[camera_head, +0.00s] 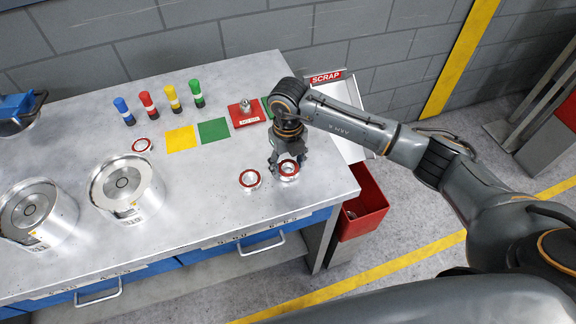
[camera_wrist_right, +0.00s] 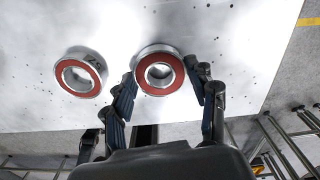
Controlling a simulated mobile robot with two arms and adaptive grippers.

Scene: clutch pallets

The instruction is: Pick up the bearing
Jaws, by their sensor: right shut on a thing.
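A bearing with a red ring face (camera_head: 289,169) is near the right end of the workbench. My right gripper (camera_head: 287,160) reaches down over it, with its fingers at the bearing's sides. In the right wrist view the same bearing (camera_wrist_right: 158,73) sits between the two fingers (camera_wrist_right: 160,95), which are shut on it. I cannot tell whether it touches the table. A second bearing (camera_head: 249,179) lies just to its left, and it also shows in the right wrist view (camera_wrist_right: 80,76). A third bearing (camera_head: 141,145) lies farther left. My left gripper is not in view.
The metal workbench (camera_head: 205,205) carries two round metal housings (camera_head: 127,187), several coloured markers, yellow and green squares (camera_head: 181,139) and a red plate (camera_head: 244,114). A red bin (camera_head: 364,208) and a scrap chute (camera_head: 340,137) stand past the right edge. The bench's front middle is clear.

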